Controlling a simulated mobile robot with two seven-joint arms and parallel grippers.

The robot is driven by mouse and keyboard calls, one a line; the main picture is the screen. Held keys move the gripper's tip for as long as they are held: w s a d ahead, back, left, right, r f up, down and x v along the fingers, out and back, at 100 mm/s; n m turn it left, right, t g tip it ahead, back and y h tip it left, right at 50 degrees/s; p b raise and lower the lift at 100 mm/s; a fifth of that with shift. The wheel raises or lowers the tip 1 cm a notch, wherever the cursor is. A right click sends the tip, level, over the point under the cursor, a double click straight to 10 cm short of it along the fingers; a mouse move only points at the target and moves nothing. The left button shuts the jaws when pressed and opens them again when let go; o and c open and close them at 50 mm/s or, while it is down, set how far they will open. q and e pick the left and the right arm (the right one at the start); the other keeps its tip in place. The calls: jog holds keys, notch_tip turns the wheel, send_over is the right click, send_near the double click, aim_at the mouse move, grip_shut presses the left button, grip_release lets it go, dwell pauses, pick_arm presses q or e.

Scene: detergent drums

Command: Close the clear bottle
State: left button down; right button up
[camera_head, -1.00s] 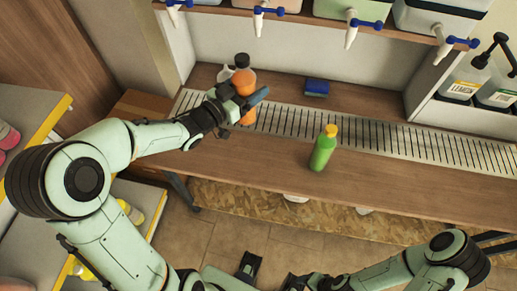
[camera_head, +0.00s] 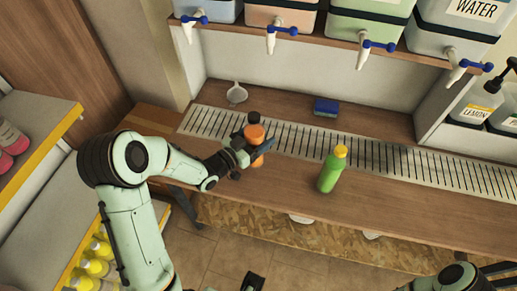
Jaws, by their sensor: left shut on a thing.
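A bottle with orange contents and a dark top (camera_head: 254,132) is in the camera_head view, over the slotted grate left of centre. It is the likeliest clear bottle. My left gripper (camera_head: 247,150) is shut around its body, and the gripper and wrist hide part of it. I cannot tell whether the dark top is fully seated, or whether the bottle touches the counter. A dark part at the bottom edge may be my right gripper (camera_head: 252,281); it is cut off, and its jaws cannot be read.
A green bottle with a yellow cap (camera_head: 331,169) stands on the wooden counter (camera_head: 420,194). A white scoop or funnel (camera_head: 237,93) and a blue sponge (camera_head: 326,107) lie behind the grate (camera_head: 380,155). Drums with blue-handled taps (camera_head: 279,36) hang over the back. Counter right of the green bottle is clear.

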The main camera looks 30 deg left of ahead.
pick_arm(q)
jog(key=shift+f, duration=1.15)
jog(key=shift+f, duration=1.9)
jog(key=shift+f+b, duration=0.15)
jog(key=shift+b, duration=0.2)
grip_release()
